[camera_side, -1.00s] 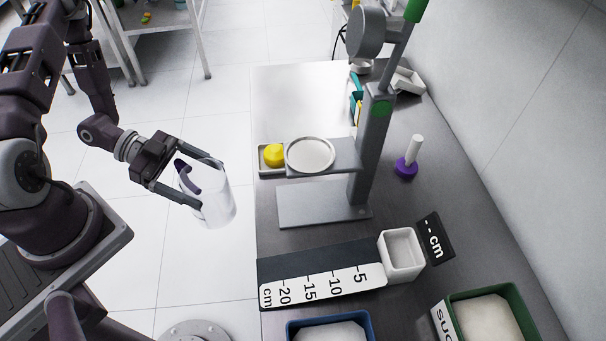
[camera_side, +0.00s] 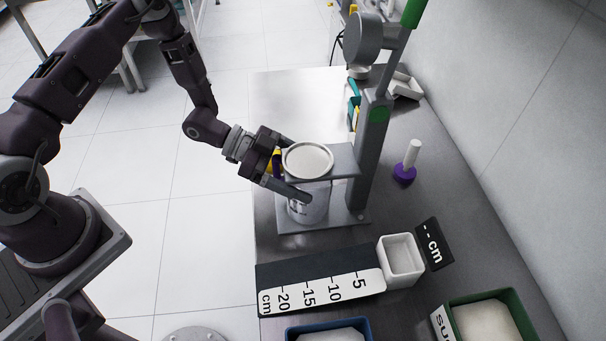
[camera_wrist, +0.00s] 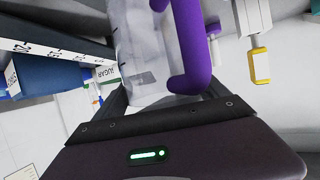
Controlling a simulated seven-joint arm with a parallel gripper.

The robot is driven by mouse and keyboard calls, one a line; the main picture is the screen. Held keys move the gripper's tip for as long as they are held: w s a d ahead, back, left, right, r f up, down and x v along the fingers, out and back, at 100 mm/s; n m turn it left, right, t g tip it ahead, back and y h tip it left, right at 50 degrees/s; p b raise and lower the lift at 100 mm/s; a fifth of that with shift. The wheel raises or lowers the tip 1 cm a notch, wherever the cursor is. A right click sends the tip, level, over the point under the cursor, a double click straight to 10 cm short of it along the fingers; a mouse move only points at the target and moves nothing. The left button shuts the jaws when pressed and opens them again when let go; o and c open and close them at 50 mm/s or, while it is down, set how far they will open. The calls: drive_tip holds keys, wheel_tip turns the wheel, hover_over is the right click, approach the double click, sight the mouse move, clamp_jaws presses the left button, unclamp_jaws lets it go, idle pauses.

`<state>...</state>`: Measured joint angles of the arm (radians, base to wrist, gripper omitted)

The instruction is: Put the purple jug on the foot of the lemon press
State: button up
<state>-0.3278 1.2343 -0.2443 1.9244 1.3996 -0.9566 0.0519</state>
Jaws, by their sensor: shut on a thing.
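The jug (camera_side: 309,207) is clear with a purple handle. My gripper (camera_side: 293,180) is shut on it, one finger showing across its near side. The jug is upright, over the front part of the grey foot (camera_side: 345,213) of the lemon press (camera_side: 372,140), below the press's shelf with its round pale plate (camera_side: 307,160). The shelf hides its top. I cannot tell whether its bottom touches the foot. In the wrist view the jug (camera_wrist: 145,50) and its purple handle (camera_wrist: 190,45) fill the upper middle.
The press's column stands right of the jug, and the shelf is close above it. A ruler board (camera_side: 320,283), a white square cup (camera_side: 401,260) and a blue tray (camera_side: 328,328) lie nearer. A purple-based tool with a white stick (camera_side: 404,173) stands to the right.

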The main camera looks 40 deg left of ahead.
drive_tip(key=shift+a+f, duration=0.1)
drive_tip(key=shift+f, duration=0.2)
drive_tip(key=shift+f, duration=0.15)
drive_tip(key=o, duration=1.9)
